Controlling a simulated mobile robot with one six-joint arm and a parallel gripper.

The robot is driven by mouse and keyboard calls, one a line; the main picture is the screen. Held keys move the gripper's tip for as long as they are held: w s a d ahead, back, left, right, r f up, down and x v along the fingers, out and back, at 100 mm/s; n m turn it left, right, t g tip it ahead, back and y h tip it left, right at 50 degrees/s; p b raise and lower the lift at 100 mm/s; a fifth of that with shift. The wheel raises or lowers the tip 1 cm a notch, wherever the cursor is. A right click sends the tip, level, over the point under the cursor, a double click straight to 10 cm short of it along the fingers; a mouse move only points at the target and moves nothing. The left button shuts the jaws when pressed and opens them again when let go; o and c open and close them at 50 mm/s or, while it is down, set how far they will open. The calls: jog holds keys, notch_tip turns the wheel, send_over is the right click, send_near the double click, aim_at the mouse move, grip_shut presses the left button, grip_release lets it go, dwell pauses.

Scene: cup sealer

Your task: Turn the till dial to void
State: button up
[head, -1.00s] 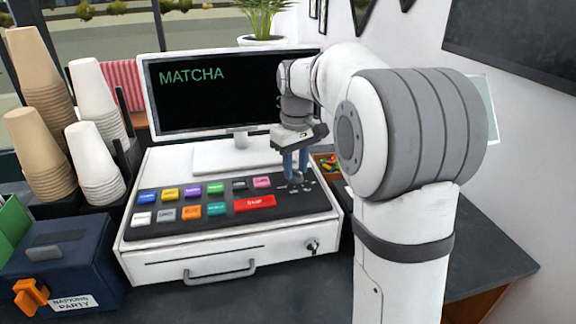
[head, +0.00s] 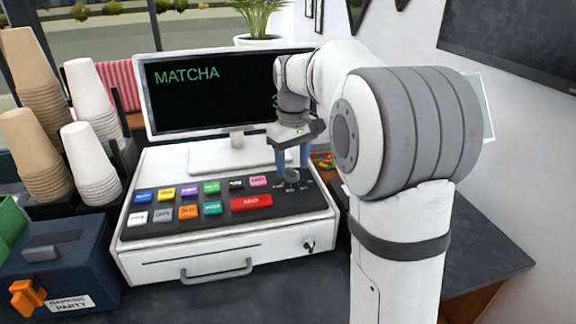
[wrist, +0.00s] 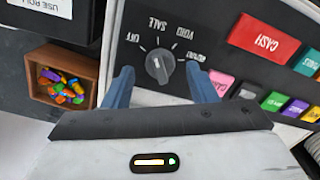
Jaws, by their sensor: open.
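The till dial is a dark grey round knob (wrist: 159,66) on the black till panel, ringed by the labels OFF, SALE, VOID and REFUND in the wrist view. Its ridge stands roughly upright in that view, around SALE; the exact setting is hard to tell. In the head view the dial (head: 292,176) sits at the panel's right end. My gripper (head: 293,165) is open and points down over it. In the wrist view its blue fingers (wrist: 160,84) stand apart on either side of the dial, with visible gaps.
Coloured till keys, including a red one (head: 251,202), lie left of the dial in the head view. The MATCHA screen (head: 230,95) stands behind. A wooden box of bright pieces (wrist: 62,82) is beside the till. Cup stacks (head: 92,165) stand left.

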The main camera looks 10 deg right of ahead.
aim_at(292, 169)
notch_tip(292, 169, up, 7)
dwell(0.3)
jog(key=shift+p, duration=0.3)
jog(key=shift+r+n+p, duration=0.1)
jog(key=shift+n+p, duration=0.3)
jog(key=shift+p, duration=0.3)
jog(key=shift+a+f+n+p, duration=0.1)
jog(key=shift+f+n+p, duration=0.1)
jog(key=shift+n+p, duration=0.25)
jog(key=shift+w+f, duration=0.1)
jog(key=shift+f, duration=0.2)
notch_tip(292, 169, down, 8)
jog(key=shift+r, duration=0.1)
jog(key=shift+c, duration=0.2)
